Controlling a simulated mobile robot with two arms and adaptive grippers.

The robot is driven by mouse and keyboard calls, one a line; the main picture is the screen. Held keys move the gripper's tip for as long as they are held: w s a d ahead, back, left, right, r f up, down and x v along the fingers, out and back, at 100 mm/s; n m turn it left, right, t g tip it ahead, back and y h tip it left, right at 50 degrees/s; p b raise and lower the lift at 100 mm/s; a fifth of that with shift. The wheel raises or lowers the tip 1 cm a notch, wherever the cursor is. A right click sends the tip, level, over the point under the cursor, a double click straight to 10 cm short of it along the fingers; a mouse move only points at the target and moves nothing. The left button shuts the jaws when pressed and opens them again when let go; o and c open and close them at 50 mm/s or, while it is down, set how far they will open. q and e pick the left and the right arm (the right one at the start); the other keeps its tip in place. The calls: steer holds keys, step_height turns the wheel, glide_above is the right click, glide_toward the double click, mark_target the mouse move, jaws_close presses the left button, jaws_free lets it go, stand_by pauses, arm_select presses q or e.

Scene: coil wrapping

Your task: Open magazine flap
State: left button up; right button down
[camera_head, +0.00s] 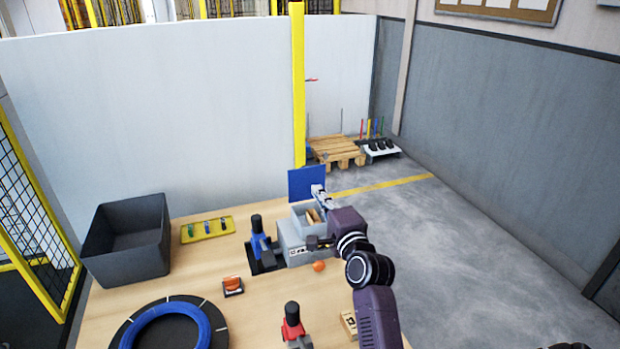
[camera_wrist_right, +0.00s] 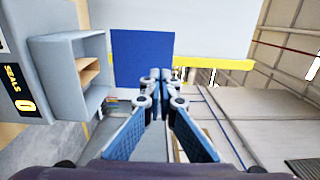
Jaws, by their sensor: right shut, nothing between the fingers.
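The magazine is a grey box (camera_head: 293,254) on the table with an open upper compartment holding small tan pieces. Its blue flap (camera_head: 303,184) stands upright at the back of the box, and the inside is exposed. In the right wrist view, the grey box (camera_wrist_right: 62,62) with a "SEALS" label is at the left, and the blue flap (camera_wrist_right: 140,57) is beyond the fingers. My right gripper (camera_head: 318,189) is shut and empty, its fingertips (camera_wrist_right: 161,76) overlapping the flap's lower right edge. Contact cannot be told. My left gripper is not in view.
A yellow post (camera_head: 298,90) rises behind the flap.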

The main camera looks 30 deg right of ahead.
mark_target(307, 175)
steer(key=p+x, duration=0.1)
steer(key=x, duration=0.4)
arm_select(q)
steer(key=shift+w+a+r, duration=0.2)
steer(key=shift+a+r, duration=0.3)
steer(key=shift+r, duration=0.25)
arm_select(e)
steer(key=shift+w+d, duration=0.15)
steer(key=shift+w, duration=0.55)
